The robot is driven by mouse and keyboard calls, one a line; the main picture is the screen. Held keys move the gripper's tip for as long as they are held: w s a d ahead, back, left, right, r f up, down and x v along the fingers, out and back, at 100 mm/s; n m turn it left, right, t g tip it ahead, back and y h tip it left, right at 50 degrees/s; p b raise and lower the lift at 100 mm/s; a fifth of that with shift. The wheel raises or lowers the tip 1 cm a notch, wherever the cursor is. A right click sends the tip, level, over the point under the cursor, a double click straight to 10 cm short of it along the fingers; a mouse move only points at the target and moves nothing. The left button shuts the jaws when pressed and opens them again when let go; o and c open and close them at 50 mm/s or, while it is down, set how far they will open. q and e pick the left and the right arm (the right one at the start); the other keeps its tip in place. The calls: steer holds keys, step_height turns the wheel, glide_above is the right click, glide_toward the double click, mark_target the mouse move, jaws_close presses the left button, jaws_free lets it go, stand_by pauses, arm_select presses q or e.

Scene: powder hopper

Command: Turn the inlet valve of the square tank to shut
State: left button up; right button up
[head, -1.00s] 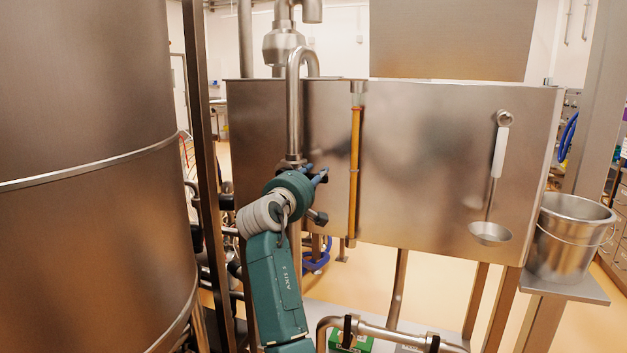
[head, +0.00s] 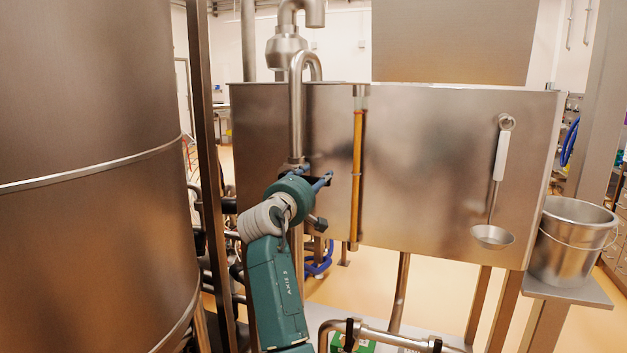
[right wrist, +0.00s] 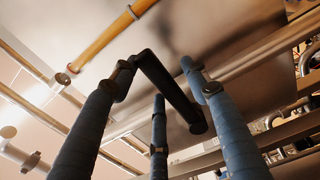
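The square tank (head: 440,130) is a steel box across the middle of the head view. Its inlet pipe (head: 296,115) bends over and runs down the front left of the tank, to where the valve is mostly hidden behind my right gripper (head: 318,180). In the right wrist view, the black valve handle (right wrist: 168,88) runs diagonally between the blue fingers of my right gripper (right wrist: 157,72). The fingers are apart, one on each side of the handle, with a third below. The left fingertip is close to the handle's upper end; I cannot tell if it touches. My left gripper is out of view.
A yellow sight tube (head: 357,170) stands just right of the gripper. A ladle (head: 493,235) hangs on the tank front, and a steel bucket (head: 570,245) stands on a shelf at right. A large round vessel (head: 90,200) and a post (head: 207,170) crowd the left.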

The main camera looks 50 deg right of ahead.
steer(key=shift+s+d+f+g, duration=0.1)
steer(key=shift+f+g, duration=0.2)
steer(key=shift+f, duration=0.55)
steer(key=r+v, duration=0.1)
steer(key=v, duration=1.1)
steer(key=shift+r, duration=0.2)
